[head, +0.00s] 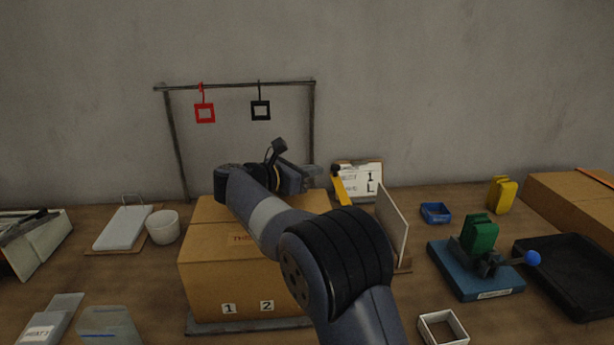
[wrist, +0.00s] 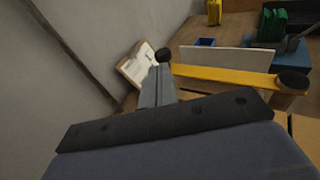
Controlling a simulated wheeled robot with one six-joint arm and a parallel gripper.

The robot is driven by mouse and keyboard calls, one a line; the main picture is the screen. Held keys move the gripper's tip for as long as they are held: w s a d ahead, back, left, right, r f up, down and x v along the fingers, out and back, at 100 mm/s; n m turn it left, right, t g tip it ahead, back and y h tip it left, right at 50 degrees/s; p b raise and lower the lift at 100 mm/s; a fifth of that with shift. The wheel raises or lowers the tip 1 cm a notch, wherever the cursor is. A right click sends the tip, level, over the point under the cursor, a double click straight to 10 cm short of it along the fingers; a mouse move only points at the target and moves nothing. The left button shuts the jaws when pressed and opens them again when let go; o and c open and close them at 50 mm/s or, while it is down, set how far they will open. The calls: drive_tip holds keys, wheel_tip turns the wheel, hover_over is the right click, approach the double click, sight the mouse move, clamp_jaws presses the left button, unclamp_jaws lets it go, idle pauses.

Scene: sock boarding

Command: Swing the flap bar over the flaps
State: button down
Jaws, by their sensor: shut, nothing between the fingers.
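The cardboard box (head: 225,260) stands in the middle of the table, marked 1 and 2 on its front. Its top flaps (head: 215,210) look folded down flat; my arm hides part of them. The yellow flap bar (head: 343,190) is at the box's right side, with a black knob at its far end. In the wrist view the bar (wrist: 225,75) runs left to right, a black knob at each end. My gripper (head: 318,172) is shut and empty, by the bar's far knob (wrist: 162,55). I cannot tell whether they touch.
A pale upright panel (head: 393,225) stands right of the box. A clipboard card (head: 360,178) is behind the bar. A blue fixture (head: 475,270) and black tray (head: 570,272) are farther right. A white pot (head: 162,227) is to the left. A rack with hanging tags (head: 240,85) rises behind.

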drive_tip(key=v, duration=1)
drive_tip(key=shift+w+a, duration=0.2)
drive_tip(key=shift+a, duration=0.35)
